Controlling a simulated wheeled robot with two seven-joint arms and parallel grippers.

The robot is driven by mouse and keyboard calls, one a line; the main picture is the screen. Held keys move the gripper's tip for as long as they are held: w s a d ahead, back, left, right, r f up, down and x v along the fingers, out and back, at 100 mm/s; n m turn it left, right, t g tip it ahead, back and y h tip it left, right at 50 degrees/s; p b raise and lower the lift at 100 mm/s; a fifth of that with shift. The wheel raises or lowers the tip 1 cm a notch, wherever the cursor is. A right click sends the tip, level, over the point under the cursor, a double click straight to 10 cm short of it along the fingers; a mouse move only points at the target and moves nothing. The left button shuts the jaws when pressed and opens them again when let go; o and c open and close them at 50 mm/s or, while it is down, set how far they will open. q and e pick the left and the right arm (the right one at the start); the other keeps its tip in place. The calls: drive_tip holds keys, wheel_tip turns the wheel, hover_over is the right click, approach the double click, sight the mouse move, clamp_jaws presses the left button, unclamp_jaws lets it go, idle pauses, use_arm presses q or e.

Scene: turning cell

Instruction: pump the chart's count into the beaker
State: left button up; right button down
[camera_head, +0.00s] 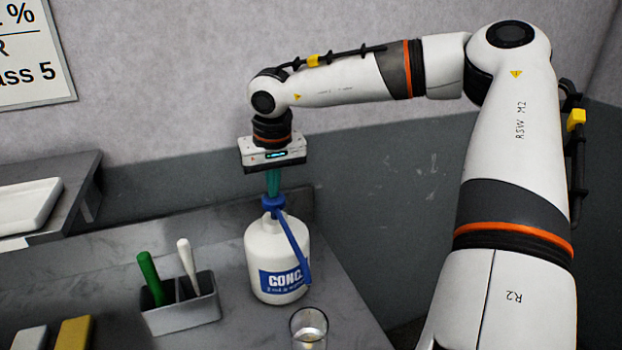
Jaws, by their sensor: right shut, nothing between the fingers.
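A white bottle (262,250) with a blue label reading "CONC." stands on the grey bench. Its blue pump head (273,202) has a long spout slanting down to the right, toward the front. My right gripper (274,192) points straight down with its teal fingers shut and empty, right over the pump head. The tips look to be at or touching its top; I cannot tell if they press. A clear glass beaker (309,326) stands in front of the bottle near the spout's end, cut by the lower edge. The chart (35,55) shows only partly, reading "%", "R" and "ass 5". My left gripper is not in view.
A grey two-slot holder (182,317) with a green-handled and a white-handled tool stands left of the bottle. A yellow block (73,333) and a pale block (30,338) lie at lower left. A white tray (28,205) rests on a raised shelf at left.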

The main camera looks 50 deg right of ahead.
drive_tip(key=shift+f, duration=0.35)
drive_tip(key=shift+r, duration=0.1)
drive_tip(key=shift+w+d+p+v, duration=0.1)
drive_tip(key=shift+w+p+v, duration=0.1)
drive_tip(key=shift+p+v, duration=0.8)
drive_tip(key=shift+w+d+p+v, duration=0.2)
drive_tip(key=shift+p+v, duration=0.45)
drive_tip(key=shift+v, duration=0.55)
drive_tip(key=shift+r, duration=0.1)
